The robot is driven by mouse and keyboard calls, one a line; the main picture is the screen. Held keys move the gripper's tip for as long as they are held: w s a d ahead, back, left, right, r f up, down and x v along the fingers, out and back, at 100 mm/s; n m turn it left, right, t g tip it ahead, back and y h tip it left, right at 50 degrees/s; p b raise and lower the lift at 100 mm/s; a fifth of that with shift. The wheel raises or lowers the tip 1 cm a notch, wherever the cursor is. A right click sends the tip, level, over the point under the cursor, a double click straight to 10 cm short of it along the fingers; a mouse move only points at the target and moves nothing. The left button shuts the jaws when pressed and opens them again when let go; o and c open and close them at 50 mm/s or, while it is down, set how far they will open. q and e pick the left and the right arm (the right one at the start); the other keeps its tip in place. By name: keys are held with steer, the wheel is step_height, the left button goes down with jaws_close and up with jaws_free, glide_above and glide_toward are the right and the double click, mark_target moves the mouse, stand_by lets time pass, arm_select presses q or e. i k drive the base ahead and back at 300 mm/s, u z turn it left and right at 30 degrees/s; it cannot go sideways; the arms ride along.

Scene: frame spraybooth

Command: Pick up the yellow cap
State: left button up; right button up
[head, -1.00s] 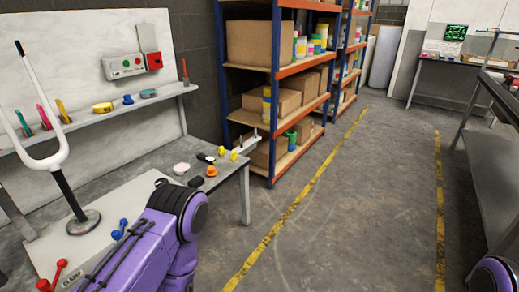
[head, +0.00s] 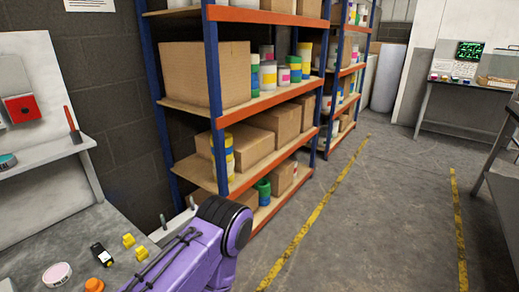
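Two small yellow pieces lie on the grey bench at the lower left: one yellow piece (head: 128,240) and, just nearer, a second yellow piece (head: 141,254). They are too small to tell which is a cap. An orange knob-like piece (head: 94,285) sits nearer, at the bottom edge. My purple left arm stands at the bottom centre, just right of the yellow pieces in the picture. Neither of my grippers shows.
A black item with a white label (head: 102,254) and a pink-topped round tin (head: 57,274) lie on the bench (head: 75,226). Blue-and-orange shelving (head: 265,103) with boxes and cans stands behind. The floor (head: 380,210) between yellow lines is clear.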

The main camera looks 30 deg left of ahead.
mark_target(142, 254)
steer(key=u, duration=0.25)
steer(key=i, duration=1.05)
steer(key=u, duration=1.4)
steer(key=i, duration=0.8)
steer(key=u, duration=0.85)
